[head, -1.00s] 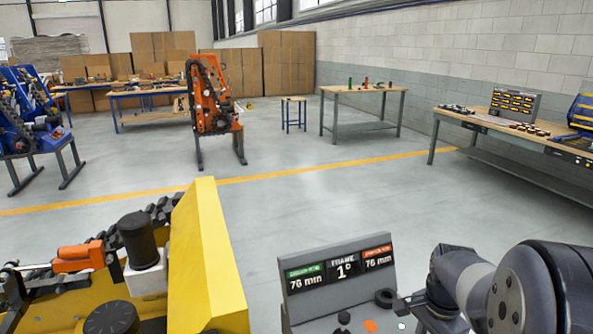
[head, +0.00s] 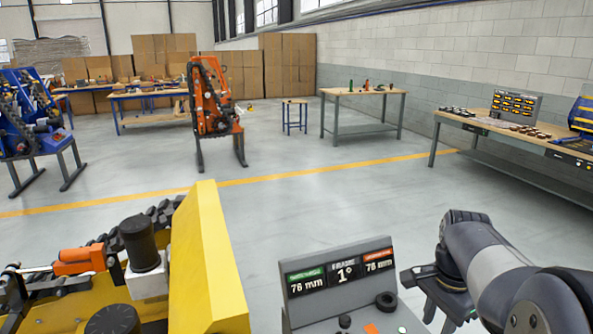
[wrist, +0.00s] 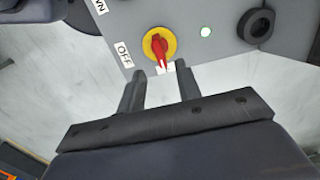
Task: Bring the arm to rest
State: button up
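My gripper (wrist: 160,84) is open and empty in the wrist view, its two dark fingers apart with a clear gap between them. The grey control panel (wrist: 205,45) lies beyond the fingertips. On it is a red rotary switch (wrist: 157,46) on a yellow disc, its handle pointing down towards a small, partly hidden white label. An OFF label (wrist: 124,54) sits left of the switch. In the head view my arm comes in from the lower right, with the gripper at the right side of the panel (head: 340,312).
A yellow carrier (head: 208,260) with a black track stands left of the panel. An orange carrier (head: 215,110) and blue carriers (head: 35,125) stand farther back. A workbench (head: 520,137) is along the right wall. The floor between is clear.

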notch_tip(320, 180, down, 8)
jog(key=shift+s+r, duration=0.1)
jog(key=shift+r, duration=0.15)
jog(key=shift+f+n+b, duration=0.2)
jog(key=shift+n+b, duration=0.1)
jog(key=shift+b, duration=0.1)
jog(key=n+b, duration=0.1)
jog(key=n, duration=0.3)
jog(key=shift+n, duration=0.3)
jog(key=n+b, duration=0.2)
jog(key=n, duration=0.2)
jog(key=shift+r+n, duration=0.1)
jog(key=shift+n, duration=0.3)
jog(key=shift+r, duration=0.1)
